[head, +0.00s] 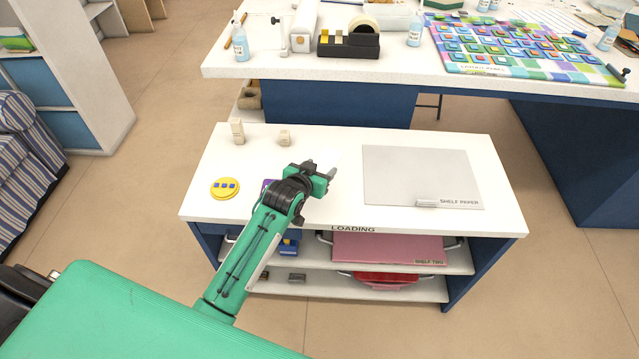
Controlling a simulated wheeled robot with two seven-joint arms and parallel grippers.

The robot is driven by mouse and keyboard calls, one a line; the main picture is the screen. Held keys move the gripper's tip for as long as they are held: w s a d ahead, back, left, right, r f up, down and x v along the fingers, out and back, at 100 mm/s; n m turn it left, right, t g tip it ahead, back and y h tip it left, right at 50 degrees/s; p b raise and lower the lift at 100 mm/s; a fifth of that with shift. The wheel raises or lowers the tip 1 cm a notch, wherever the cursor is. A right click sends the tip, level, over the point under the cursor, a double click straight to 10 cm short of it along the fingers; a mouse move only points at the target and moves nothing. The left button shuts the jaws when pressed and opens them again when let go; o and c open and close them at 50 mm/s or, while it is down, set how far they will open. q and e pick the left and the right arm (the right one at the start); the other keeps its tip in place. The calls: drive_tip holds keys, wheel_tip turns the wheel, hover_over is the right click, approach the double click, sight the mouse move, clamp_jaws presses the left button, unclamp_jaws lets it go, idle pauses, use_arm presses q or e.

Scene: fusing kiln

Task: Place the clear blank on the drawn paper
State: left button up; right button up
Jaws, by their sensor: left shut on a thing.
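My left gripper (321,170) is over the middle of the white loading table, left of the grey sheet. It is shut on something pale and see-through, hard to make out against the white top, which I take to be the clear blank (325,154). The grey sheet marked SHELF PAPER (415,172) lies flat on the table's right half; I cannot make out a drawing on it. A small clear block (427,203) sits at its front edge. My right gripper is out of view.
On the loading table (215,155) are a yellow disc with blue squares (225,188), two small beige blocks (237,132) and a purple item partly hidden by my arm. Shelves below hold a pink board (390,248). A cluttered workbench (300,65) stands behind.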

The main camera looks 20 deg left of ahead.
use_arm(q)
drive_tip(key=shift+f, duration=2.8)
drive_tip(key=shift+f, duration=0.1)
drive_tip(key=o, duration=1.2)
drive_tip(key=shift+o, duration=0.2)
